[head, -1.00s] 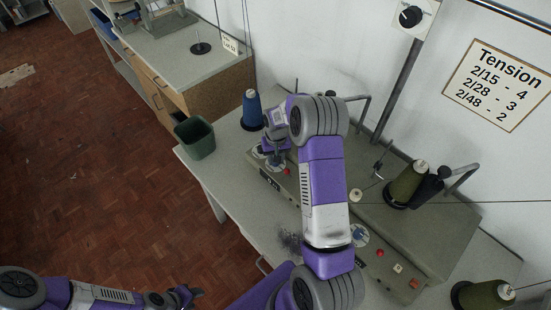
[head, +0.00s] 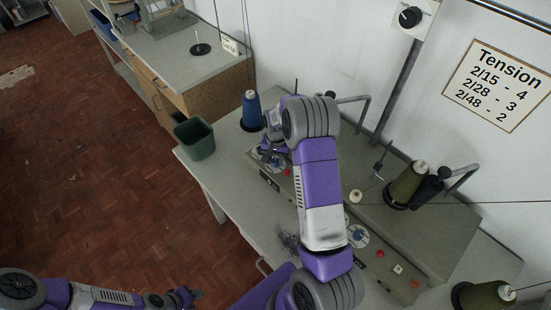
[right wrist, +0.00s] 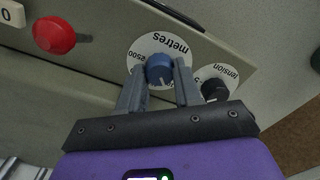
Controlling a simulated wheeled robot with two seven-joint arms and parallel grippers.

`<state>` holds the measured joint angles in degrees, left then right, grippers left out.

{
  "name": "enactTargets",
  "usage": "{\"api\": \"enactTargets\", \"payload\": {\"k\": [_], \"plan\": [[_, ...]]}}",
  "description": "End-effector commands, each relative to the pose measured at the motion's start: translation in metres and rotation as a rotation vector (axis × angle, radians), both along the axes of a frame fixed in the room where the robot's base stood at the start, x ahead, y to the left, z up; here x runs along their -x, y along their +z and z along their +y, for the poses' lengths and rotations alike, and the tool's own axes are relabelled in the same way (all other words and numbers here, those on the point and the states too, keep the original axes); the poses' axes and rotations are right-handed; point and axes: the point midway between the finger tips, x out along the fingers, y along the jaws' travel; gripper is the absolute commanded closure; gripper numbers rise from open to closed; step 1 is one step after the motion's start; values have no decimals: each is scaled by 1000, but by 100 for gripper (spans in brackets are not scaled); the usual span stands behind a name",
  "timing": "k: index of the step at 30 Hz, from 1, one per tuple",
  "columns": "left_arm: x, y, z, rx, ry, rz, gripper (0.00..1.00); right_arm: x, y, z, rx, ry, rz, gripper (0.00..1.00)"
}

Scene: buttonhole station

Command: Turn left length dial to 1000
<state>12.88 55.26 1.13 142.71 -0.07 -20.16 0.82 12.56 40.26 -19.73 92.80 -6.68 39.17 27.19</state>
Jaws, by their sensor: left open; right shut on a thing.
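The left length dial is a blue knob (right wrist: 159,68) on a white disc marked "metres" (right wrist: 172,46) in the right wrist view. A "2500" mark shows at the disc's left, and a white line shows on the knob's near side. My right gripper (right wrist: 160,78) is shut on the blue knob, one finger at each side. The 1000 mark cannot be made out. In the head view my right gripper (head: 272,148) is at the left end of the machine panel, partly hidden by my arm. My left gripper (head: 190,296) is open and empty over the floor at the bottom.
A black tension knob (right wrist: 214,89) is close right of my right gripper, and a red button (right wrist: 54,35) is to its left. A second dial (head: 358,236) lies along the panel. A blue thread cone (head: 251,110) and green bin (head: 196,138) stand nearby.

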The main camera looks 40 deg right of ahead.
Motion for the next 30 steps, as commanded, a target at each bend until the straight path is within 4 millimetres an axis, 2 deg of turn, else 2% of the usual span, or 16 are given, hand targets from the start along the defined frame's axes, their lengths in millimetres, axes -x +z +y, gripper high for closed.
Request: {"api": "enactTargets", "payload": {"k": [5,6,10,20,23,30], "plan": [[0,0,0,0,0,0,57,0,0,0,0,1,-1,97],[0,0,0,0,0,0,57,0,0,0,0,1,-1,62],[0,0,0,0,0,0,57,0,0,0,0,2,-1,42],[0,1,0,0,0,0,57,0,3,0,0,2,-1,41],[0,2,0,0,0,0,57,-1,15,0,1,3,-2,41],[0,7,0,0,0,0,57,0,56,-1,2,2,-4,41]]}}
